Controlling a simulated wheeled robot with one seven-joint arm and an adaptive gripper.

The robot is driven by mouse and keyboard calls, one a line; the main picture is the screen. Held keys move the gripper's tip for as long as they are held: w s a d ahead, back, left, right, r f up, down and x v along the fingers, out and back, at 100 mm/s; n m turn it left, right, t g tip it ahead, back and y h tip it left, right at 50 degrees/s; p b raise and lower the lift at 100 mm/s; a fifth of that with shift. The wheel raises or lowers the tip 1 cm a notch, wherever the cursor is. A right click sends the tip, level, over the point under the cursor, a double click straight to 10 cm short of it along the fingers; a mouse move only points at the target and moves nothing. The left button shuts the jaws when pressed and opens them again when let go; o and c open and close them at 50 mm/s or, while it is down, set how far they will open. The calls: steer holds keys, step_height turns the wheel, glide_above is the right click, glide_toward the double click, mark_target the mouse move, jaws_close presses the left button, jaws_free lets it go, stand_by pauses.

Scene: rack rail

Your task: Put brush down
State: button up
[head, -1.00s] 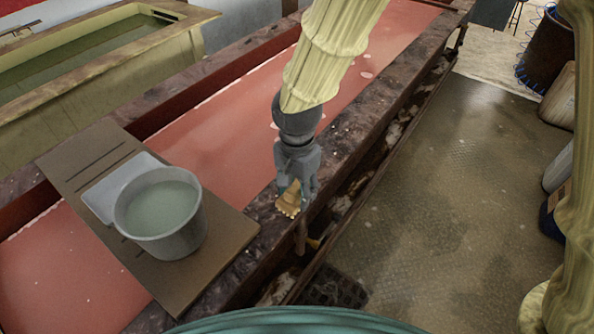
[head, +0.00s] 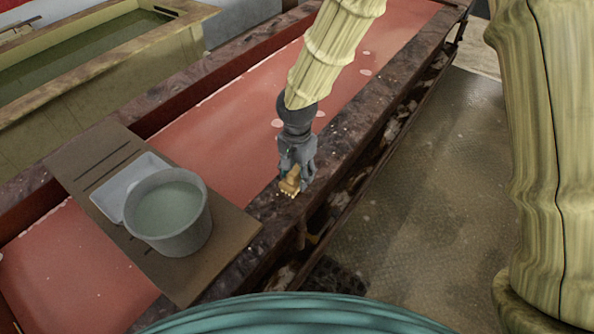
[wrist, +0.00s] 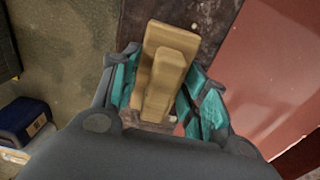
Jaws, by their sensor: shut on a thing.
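The brush (head: 290,184) is a small tan block-shaped tool with pale bristles at its lower edge. My gripper (head: 297,172) is shut on it, above the near stone edge of the red basin. In the wrist view the brush (wrist: 167,68) sits between the teal fingers of my gripper (wrist: 160,95). The bristles seem very close to the rim; I cannot tell whether they touch it.
A brown board (head: 215,255) lies across the basin at the left, holding a grey bucket (head: 183,243) of liquid and a white tray (head: 108,203). The stone rim (head: 352,150) is clear towards the back. A yellowish tank (head: 90,100) stands behind.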

mark_target(297, 169)
steer(key=shift+f, duration=0.15)
steer(key=shift+f, duration=0.2)
steer(key=o, duration=0.9)
steer(key=shift+r, duration=0.1)
step_height(297, 169, up, 12)
steer(key=b, duration=0.2)
steer(key=shift+r+b, duration=0.1)
steer(key=shift+b, duration=0.2)
